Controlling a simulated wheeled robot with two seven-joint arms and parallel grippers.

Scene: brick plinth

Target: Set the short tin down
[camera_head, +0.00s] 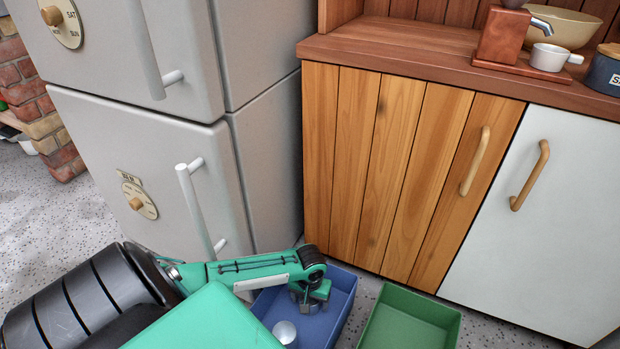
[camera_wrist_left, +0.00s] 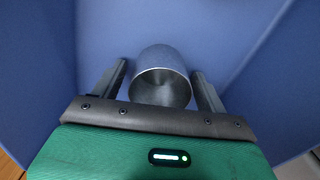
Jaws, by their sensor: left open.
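A short grey metal tin (camera_wrist_left: 160,58) shows in the left wrist view, its round mouth facing the camera, inside the blue bin (camera_wrist_left: 40,60). My left gripper (camera_wrist_left: 160,70) is open, with one finger on each side of the tin; small gaps show between them. In the head view my left gripper (camera_head: 311,298) reaches down into the blue bin (camera_head: 343,300). A silvery round object (camera_head: 285,332) shows in that bin beside the gripper; I cannot tell whether it is the same tin. My right gripper is not in view.
A green bin (camera_head: 408,318) stands right of the blue bin. A wooden cabinet (camera_head: 385,165) and white door (camera_head: 540,225) stand behind the bins. A grey fridge (camera_head: 150,170) is at left. The counter holds a bowl (camera_head: 560,27), white cup (camera_head: 548,57) and blue canister (camera_head: 605,72).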

